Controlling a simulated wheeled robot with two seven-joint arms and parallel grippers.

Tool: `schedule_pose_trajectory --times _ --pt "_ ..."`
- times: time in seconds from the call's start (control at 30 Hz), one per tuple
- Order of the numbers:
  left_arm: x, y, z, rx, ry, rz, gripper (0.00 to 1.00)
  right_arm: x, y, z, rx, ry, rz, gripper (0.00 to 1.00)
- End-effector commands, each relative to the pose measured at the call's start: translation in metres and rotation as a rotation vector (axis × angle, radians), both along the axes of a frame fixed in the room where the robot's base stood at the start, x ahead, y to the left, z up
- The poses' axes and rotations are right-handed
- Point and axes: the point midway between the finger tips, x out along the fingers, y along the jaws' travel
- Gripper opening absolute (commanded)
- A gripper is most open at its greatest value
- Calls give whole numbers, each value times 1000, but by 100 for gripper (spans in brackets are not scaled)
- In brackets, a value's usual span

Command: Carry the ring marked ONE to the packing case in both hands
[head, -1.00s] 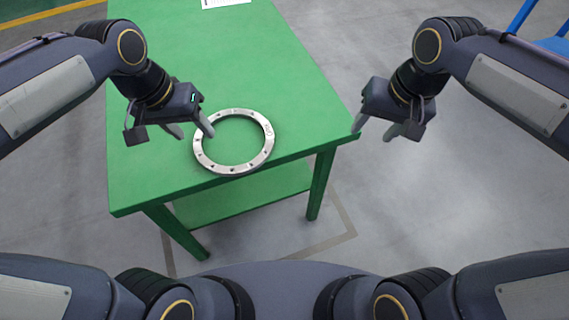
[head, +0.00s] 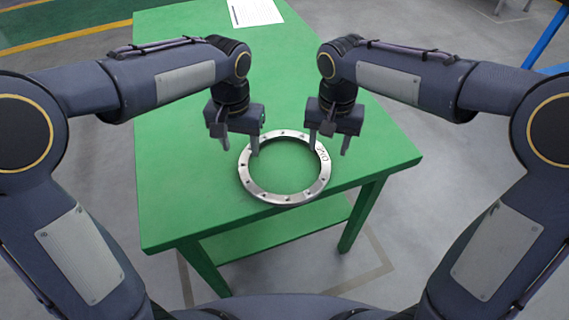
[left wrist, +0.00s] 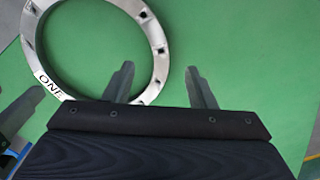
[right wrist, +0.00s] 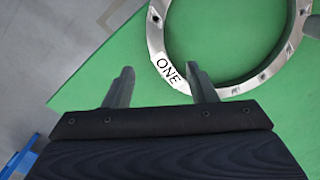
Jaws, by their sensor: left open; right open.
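The grey metal ring (head: 285,199) lies flat on the green table (head: 180,200), near its front edge. Its black ONE mark shows at its right side, and in the left wrist view (left wrist: 48,82) and right wrist view (right wrist: 168,71). My left gripper (head: 240,147) is open and empty, pointing down over the ring's left rim. My right gripper (head: 329,145) is open and empty, pointing down over the ring's right rim. Both appear above the ring; I cannot tell the exact gap. No packing case is in view.
A white printed sheet (head: 255,12) lies at the table's far end. The tabletop around the ring is otherwise clear. Grey floor (head: 440,210) is open to the right. Part of a blue frame (head: 545,38) stands at the far right.

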Motion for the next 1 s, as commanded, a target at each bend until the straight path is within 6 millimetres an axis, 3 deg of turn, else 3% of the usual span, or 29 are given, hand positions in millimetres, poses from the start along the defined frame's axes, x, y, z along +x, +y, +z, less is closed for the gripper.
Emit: schedule_pose_trajectory --times 0.1,0.33,0.77,1.0 --pt "-1 1 -21 2 4 0 51 -1 0 -21 -2 6 1 51" --pt "0 0 -50 1 3 1 51 0 0 -50 -1 2 0 51" --pt "0 0 -58 -1 0 1 51 0 0 -58 1 0 0 51" --pt "0 0 -58 -1 0 0 19 0 0 -58 1 0 0 20"
